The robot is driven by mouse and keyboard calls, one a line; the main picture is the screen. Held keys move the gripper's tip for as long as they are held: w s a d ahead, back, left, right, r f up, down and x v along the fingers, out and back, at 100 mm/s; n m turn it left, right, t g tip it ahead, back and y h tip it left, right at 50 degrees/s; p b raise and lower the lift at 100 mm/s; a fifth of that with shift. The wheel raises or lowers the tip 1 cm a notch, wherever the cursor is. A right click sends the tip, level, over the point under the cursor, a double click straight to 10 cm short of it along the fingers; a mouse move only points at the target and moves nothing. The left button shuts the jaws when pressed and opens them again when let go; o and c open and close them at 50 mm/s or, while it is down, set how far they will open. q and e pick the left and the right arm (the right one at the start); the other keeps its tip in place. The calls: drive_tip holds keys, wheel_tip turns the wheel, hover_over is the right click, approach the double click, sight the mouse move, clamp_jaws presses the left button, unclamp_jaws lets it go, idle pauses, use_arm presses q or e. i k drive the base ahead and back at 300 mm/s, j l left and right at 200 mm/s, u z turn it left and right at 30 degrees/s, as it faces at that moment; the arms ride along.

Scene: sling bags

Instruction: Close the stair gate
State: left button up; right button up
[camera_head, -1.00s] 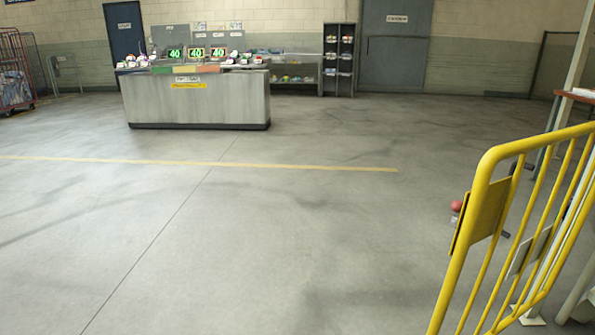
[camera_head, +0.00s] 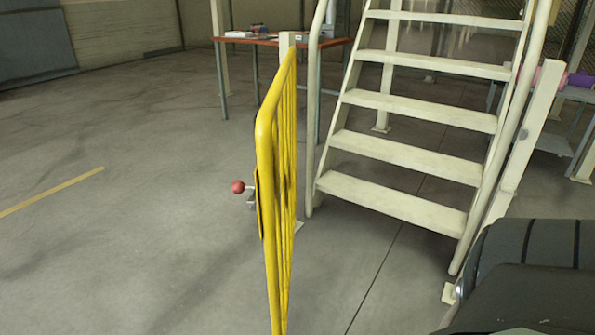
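The yellow stair gate (camera_head: 266,145) stands swung open in the middle of the head view, seen nearly edge-on. A red ball knob (camera_head: 238,187) sticks out to the left from its latch side, low on the gate. The cream stairs (camera_head: 415,155) rise to the right of the gate, and the way onto the lowest step is uncovered. A cream post (camera_head: 527,140) stands on the right side of the stairs. A dark rounded part of mine fills the lower right corner; no fingertips show. Neither gripper can be made out.
A table with a reddish-brown top (camera_head: 268,39) stands behind the gate. A grey shelf or cart (camera_head: 560,142) stands right of the stairs, with a purple roll (camera_head: 582,79) near it. The concrete floor (camera_head: 130,240) left of the gate is clear, with a yellow line on it.

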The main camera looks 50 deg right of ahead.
sight(281, 95)
drive_tip(key=i+j+z, duration=0.15)
drive_tip(key=z, duration=0.25)
drive_tip(key=i+j+z, duration=0.1)
drive_tip(key=j+z, duration=0.5)
drive_tip(key=z, duration=0.25)
drive_tip(key=j+z, duration=0.8)
drive_tip(key=j, duration=0.25)
